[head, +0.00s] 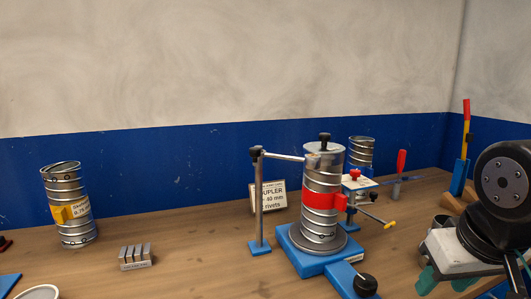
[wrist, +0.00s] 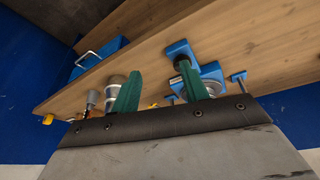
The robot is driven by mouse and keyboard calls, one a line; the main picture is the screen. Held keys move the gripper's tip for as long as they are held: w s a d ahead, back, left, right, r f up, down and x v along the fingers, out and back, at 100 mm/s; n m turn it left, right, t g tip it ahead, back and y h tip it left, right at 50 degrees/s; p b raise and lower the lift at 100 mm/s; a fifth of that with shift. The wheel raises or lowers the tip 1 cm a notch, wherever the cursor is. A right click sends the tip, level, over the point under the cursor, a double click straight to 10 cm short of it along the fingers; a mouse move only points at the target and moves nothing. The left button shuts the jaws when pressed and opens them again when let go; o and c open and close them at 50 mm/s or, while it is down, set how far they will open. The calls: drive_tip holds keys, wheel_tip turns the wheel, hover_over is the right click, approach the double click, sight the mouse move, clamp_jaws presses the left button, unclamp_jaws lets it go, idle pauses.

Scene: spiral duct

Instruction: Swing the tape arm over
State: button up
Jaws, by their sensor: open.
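A thin grey post (head: 259,205) stands on a small blue base left of the duct. From its black-capped top, a pale metal arm (head: 284,156) reaches right to the upper side of the spiral duct (head: 321,185); I take it for the tape arm. Whether its tip touches the duct is unclear. The duct stands upright on a blue turntable stand with a red band around it. My gripper's green fingers (wrist: 158,72) are apart and empty in the wrist view. In the head view my gripper (head: 446,282) is at the lower right, well away from the arm.
A second duct piece (head: 64,205) with a yellow tag stands at the left. A grey slotted block (head: 135,257) and a sign (head: 270,195) are on the bench. A red-handled tool (head: 401,165) and a lever (head: 464,150) stand right of the duct. Bench between block and post is clear.

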sight(256, 148)
drive_tip(key=w+a+r+n+t+y, duration=0.15)
drive_tip(key=w+r+t, duration=0.4)
drive_tip(key=w, duration=0.65)
drive_tip(key=w+a+r+n+t, duration=0.15)
drive_tip(key=w+r+t, duration=0.35)
drive_tip(key=w, duration=0.6)
drive_tip(key=w+a+n+g+y, duration=0.2)
drive_tip(key=a+y, duration=0.3)
drive_tip(key=a, duration=0.3)
drive_tip(key=w+a+n+g+y, duration=0.2)
drive_tip(key=a+n+y, duration=0.2)
drive_tip(key=a, duration=0.5)
drive_tip(key=w+a+r+n+g+y, duration=0.1)
drive_tip(key=w+a+n+g+y, duration=0.1)
drive_tip(key=a+y, duration=0.3)
drive_tip(key=shift+a+n+y, duration=0.35)
drive_tip(key=shift+a+n, duration=0.35)
drive_tip(key=shift+a, duration=1.1)
clamp_jaws()
drive_tip(key=shift+w+d, duration=0.1)
drive_tip(key=shift+d, duration=0.05)
